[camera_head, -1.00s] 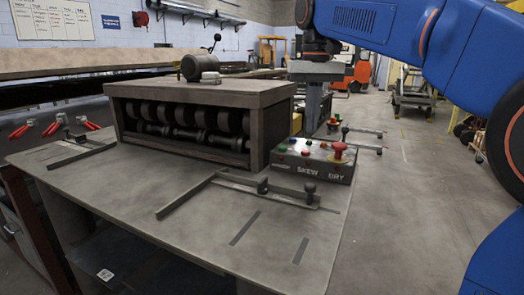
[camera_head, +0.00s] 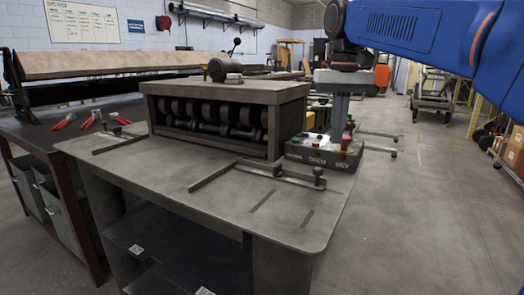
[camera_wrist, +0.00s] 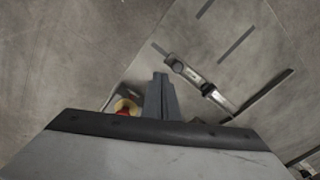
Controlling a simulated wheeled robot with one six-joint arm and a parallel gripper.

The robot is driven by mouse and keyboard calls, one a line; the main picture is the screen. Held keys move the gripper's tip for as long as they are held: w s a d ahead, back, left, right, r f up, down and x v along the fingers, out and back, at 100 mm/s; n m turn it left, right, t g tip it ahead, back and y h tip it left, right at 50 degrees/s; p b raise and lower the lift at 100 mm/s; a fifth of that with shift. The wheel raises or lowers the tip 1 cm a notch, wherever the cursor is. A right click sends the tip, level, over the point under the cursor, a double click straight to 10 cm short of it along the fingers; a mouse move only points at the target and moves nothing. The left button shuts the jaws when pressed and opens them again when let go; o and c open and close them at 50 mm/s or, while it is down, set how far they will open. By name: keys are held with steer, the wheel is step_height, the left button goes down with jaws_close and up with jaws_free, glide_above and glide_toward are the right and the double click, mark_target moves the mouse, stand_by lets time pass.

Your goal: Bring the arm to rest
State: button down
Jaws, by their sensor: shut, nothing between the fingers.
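My blue arm (camera_head: 400,25) reaches in from the upper right in the head view. My grey gripper (camera_head: 338,132) hangs downward at the back of the control box (camera_head: 322,160), with its lower end overlapping the box in the picture. Whether it touches the box cannot be told. In the wrist view the fingers (camera_wrist: 160,78) are together and empty, beside the box's red and yellow button (camera_wrist: 125,107).
A roller machine (camera_head: 225,105) stands on a grey table (camera_head: 215,235), with flat guide bars (camera_head: 260,172) in front. A dark bench (camera_head: 40,130) with red-handled tools (camera_head: 64,122) is at left.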

steer(key=s+d+f+t, duration=0.1)
steer(key=s+d+f, duration=0.2)
steer(key=s+f, duration=0.5)
steer(key=s+d+f+t, duration=0.2)
steer(key=s+d+f, duration=0.2)
steer(key=s+f, duration=0.4)
steer(key=s+d+f+t, duration=0.1)
steer(key=s+d+f, duration=0.2)
steer(key=s+f, duration=0.6)
step_height(320, 180, down, 5)
steer(key=shift+d+r+t, duration=0.1)
steer(key=shift+d+t, duration=0.1)
steer(key=shift+t, duration=0.1)
